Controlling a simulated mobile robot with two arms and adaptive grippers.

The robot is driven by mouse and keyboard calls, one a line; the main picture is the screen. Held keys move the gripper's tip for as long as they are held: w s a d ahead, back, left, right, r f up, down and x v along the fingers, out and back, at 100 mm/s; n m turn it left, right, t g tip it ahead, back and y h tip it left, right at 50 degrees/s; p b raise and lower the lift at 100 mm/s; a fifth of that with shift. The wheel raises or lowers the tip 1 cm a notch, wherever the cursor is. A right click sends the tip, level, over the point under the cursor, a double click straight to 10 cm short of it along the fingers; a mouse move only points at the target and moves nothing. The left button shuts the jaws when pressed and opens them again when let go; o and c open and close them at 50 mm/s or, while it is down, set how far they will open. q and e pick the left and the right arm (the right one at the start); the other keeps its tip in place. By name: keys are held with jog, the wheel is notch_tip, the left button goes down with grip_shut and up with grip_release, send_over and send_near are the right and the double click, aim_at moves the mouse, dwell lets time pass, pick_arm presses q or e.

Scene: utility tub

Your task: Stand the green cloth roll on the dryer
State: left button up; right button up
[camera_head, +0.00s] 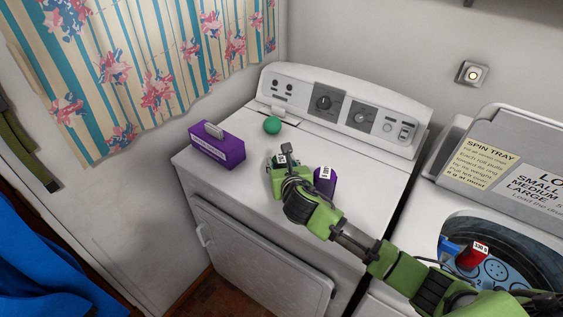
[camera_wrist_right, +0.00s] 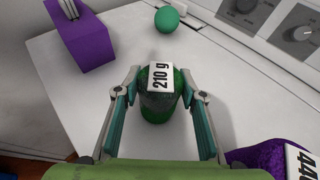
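The green cloth roll (camera_wrist_right: 158,108) stands upright on the dryer top (camera_head: 240,185), its white "210 g" label facing up in the right wrist view. My right gripper (camera_wrist_right: 160,86) has a finger against each side of the roll, near its upper end. In the head view the gripper (camera_head: 281,163) hides much of the roll. The dryer's front part is bare on the left. My left gripper is in neither view.
A purple box (camera_head: 218,152) stands left on the dryer and a green ball (camera_head: 272,125) lies behind. A purple roll (camera_head: 325,184) stands right of my gripper. The control panel (camera_head: 340,110) borders the back. A washer tub with a red roll (camera_head: 468,258) is at right.

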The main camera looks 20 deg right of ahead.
jog(key=o, duration=0.4)
jog(key=shift+c, duration=0.2)
jog(key=shift+r, duration=0.1)
jog(key=b+v, duration=0.1)
jog(key=v, duration=1.1)
